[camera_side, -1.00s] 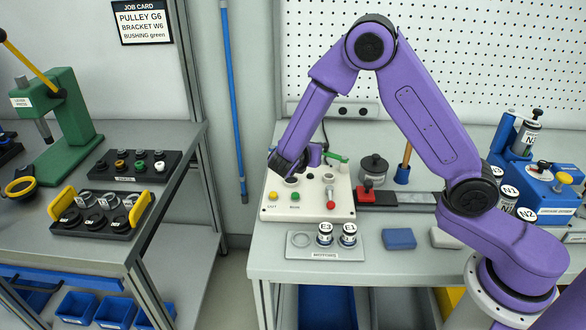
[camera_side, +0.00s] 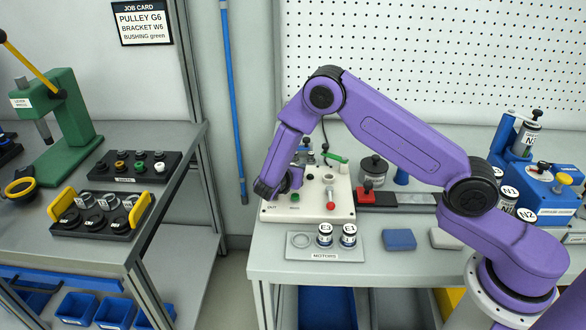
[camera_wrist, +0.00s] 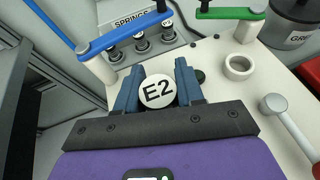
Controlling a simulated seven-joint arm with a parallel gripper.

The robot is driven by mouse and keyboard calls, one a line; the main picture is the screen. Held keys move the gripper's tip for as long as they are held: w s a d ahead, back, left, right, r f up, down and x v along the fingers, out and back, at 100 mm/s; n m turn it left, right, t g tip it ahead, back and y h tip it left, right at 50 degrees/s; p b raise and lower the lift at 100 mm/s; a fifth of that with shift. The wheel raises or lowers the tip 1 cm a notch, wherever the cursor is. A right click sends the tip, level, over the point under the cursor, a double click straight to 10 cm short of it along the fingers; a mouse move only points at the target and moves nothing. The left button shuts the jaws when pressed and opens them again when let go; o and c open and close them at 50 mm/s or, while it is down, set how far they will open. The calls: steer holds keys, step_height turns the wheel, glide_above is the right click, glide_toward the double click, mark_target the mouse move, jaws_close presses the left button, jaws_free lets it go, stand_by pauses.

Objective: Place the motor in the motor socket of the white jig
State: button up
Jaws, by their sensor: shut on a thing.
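My gripper (camera_side: 279,190) is low over the left part of the white jig (camera_side: 338,208). In the wrist view, the blue fingers of my gripper (camera_wrist: 158,98) are shut on the motor (camera_wrist: 157,91), whose white round top reads E2. The motor's lower body is hidden by the fingers, so I cannot tell whether it touches the jig. The jig (camera_wrist: 215,52) also shows in the wrist view, with a white ring (camera_wrist: 238,67) to the right of the motor. What lies under the motor is hidden.
A springs holder (camera_wrist: 143,45) and a blue clamp bar (camera_wrist: 122,35) lie beyond the motor. A green clamp (camera_side: 335,157) and a red-and-white lever (camera_side: 330,198) stand on the jig. The motors tray (camera_side: 301,254) in front holds two motors and one empty place.

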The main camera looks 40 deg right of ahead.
steer(key=o, duration=1.1)
steer(key=shift+f, duration=0.1)
steer(key=v, duration=1.2)
steer(key=shift+a, duration=0.1)
steer(key=s+d+r+m+g+y, duration=0.2)
steer(key=s+r+m+y, duration=0.1)
steer(key=s, duration=0.8)
steer(key=s+d+r+m+g+y, duration=0.2)
steer(key=s+r+m+y, duration=0.1)
steer(key=s, duration=0.9)
steer(key=s+d+r+m+g+y, duration=0.2)
steer(key=s+m+y, duration=0.3)
steer(key=s, duration=0.6)
steer(key=shift+s+r+g+y, duration=0.3)
steer(key=shift+r+y, duration=0.2)
steer(key=shift+r, duration=0.4)
